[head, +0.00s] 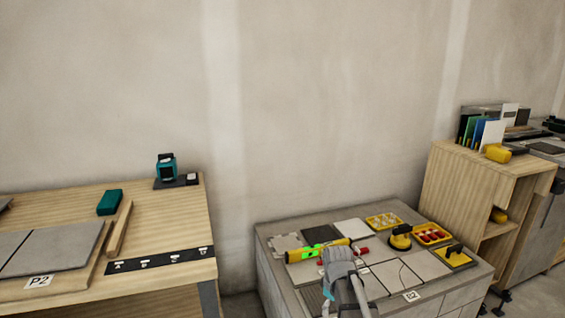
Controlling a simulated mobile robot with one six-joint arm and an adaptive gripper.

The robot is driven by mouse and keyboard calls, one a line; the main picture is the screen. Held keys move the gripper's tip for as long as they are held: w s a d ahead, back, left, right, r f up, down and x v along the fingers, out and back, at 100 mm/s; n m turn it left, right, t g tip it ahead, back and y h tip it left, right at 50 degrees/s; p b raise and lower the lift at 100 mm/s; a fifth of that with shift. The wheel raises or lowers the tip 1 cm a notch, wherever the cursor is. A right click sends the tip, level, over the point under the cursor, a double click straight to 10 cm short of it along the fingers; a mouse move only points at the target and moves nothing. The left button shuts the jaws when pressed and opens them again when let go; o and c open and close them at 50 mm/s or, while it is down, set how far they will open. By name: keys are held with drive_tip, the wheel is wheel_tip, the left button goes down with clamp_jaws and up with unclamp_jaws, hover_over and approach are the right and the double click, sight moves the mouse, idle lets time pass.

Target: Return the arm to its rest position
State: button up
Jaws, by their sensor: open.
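Part of my grey arm (342,278) rises from the bottom edge in the head view, in front of the low grey tiled bench (268,250). My gripper's fingers cannot be made out in this view. A yellow spirit level with a bright green section (310,253) lies across the bench beyond my arm. My arm hides part of the bench top and the tiles behind it.
A wooden table (75,205) at left bears grey tiles (60,248), a teal block (109,202) and a teal device (166,166). The bench holds suction cups (400,237) and yellow trays (432,233). A wooden cabinet (470,190) stands at right.

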drive_tip(key=s+d+f+m+b, duration=0.2)
drive_tip(key=s+f+m, duration=0.1)
drive_tip(key=s+m, duration=0.65)
wheel_tip(320, 180, up, 39)
drive_tip(key=s+n+p, duration=0.1)
drive_tip(key=p, duration=3.7)
drive_tip(key=shift+f, duration=0.2)
